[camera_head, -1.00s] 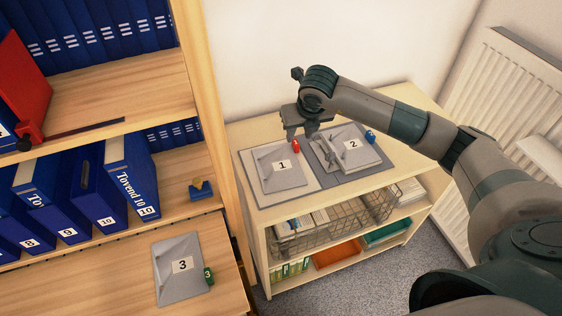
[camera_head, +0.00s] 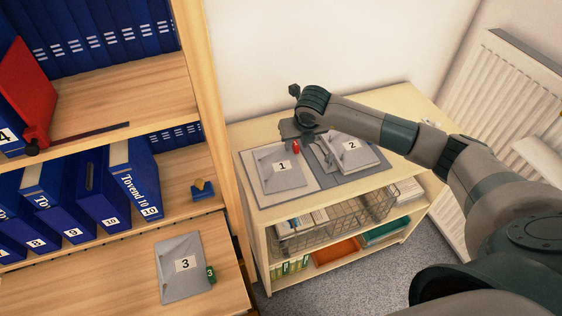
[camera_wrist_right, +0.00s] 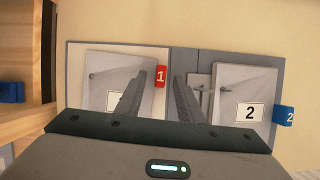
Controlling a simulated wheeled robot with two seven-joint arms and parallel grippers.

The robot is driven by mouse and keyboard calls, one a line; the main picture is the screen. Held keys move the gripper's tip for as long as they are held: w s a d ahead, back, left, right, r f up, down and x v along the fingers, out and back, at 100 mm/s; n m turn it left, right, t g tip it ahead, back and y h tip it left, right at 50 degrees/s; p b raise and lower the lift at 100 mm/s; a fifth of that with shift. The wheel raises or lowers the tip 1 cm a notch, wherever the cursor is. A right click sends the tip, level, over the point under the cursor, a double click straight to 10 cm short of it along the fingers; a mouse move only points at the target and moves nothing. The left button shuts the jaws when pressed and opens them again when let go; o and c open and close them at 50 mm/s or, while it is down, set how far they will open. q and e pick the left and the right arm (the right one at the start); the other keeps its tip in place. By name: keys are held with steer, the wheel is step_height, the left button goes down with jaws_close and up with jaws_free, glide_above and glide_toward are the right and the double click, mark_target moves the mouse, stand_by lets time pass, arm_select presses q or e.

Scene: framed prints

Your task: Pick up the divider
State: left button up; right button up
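Flat grey numbered sheets with coloured side tabs look like dividers; I cannot tell which one the task means. Sheet 1 (camera_head: 279,181) has a red tab (camera_wrist_right: 160,76) and lies on the low cabinet's mat. Sheet 2 (camera_head: 361,160), with a blue tab (camera_wrist_right: 289,117), lies to its right. Sheet 3 (camera_head: 178,287), with a green tab (camera_head: 211,274), lies on the wooden surface at lower left. My right gripper (camera_head: 304,142) is just above the mat by the red tab. In the wrist view its fingers (camera_wrist_right: 166,80) are apart, with the red tab between them, close to the left finger. My left gripper is out of view.
The low cabinet (camera_head: 412,97) has a wire basket (camera_head: 345,222) below its top. Blue binders (camera_head: 130,180) and a red panel (camera_head: 22,85) stand on the shelving at left. The shelving's upright (camera_head: 212,100) rises left of the cabinet. A radiator (camera_head: 510,110) is at right.

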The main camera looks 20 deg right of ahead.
steer(key=shift+w+f, duration=0.1)
steer(key=shift+f, duration=0.15)
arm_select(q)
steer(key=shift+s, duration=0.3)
arm_select(e)
steer(key=shift+c, duration=0.3)
jaws_close()
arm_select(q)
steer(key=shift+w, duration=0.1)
arm_select(e)
steer(key=shift+r, duration=0.15)
